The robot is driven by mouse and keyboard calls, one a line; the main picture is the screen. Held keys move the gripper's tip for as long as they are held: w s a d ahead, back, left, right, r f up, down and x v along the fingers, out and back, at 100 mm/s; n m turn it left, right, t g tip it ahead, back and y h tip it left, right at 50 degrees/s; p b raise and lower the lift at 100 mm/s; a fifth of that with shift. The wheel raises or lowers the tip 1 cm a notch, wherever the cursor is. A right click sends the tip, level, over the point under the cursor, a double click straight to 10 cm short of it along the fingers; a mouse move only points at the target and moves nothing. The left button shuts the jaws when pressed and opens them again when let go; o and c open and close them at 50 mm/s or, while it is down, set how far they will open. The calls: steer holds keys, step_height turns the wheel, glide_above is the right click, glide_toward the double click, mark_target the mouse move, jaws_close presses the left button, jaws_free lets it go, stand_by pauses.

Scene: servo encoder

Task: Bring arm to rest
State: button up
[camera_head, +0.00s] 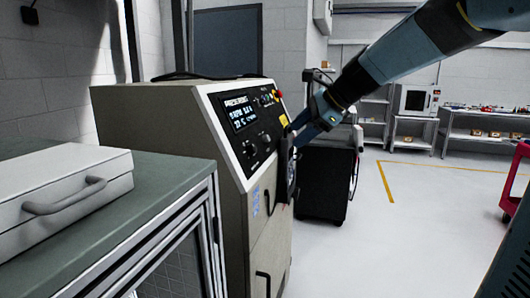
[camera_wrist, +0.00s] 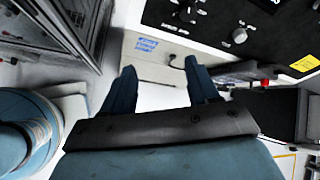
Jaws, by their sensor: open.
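My arm (camera_head: 400,60) reaches in from the upper right in the head view, toward the front of a beige machine with a black control panel (camera_head: 250,115). My gripper (camera_head: 290,155) is at its end, seen small and partly dark there, in front of the machine's front face. In the wrist view my gripper (camera_wrist: 161,90) shows two blue fingers spread apart with nothing between them. The machine's panel with knobs (camera_wrist: 215,20) is beyond the fingers at the upper right. Whether the gripper touches the machine cannot be told.
A green-topped cabinet (camera_head: 165,185) with a white case (camera_head: 60,195) stands at the near left. A black cart (camera_head: 322,180) is behind the gripper. A red trolley (camera_head: 514,190) is at the right edge. Shelves (camera_head: 480,130) line the back. The floor (camera_head: 400,240) at centre right is clear.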

steer(key=s+d+f+n+h, duration=0.2)
steer(key=s+n, duration=0.3)
steer(key=s, duration=0.3)
steer(key=s+d+f+n+h, duration=0.3)
steer(key=s+d+f+n, duration=0.1)
steer(key=s, duration=0.4)
steer(key=s+d+f+n+t+h, duration=0.1)
steer(key=s+d+f+n+h, duration=0.1)
steer(key=s+d+f+n, duration=0.2)
steer(key=s+d+n, duration=0.1)
steer(key=s+n, duration=0.2)
steer(key=shift+s+d+n+h, duration=0.25)
steer(key=shift+s+n+h, duration=0.05)
steer(key=shift+s+h, duration=0.1)
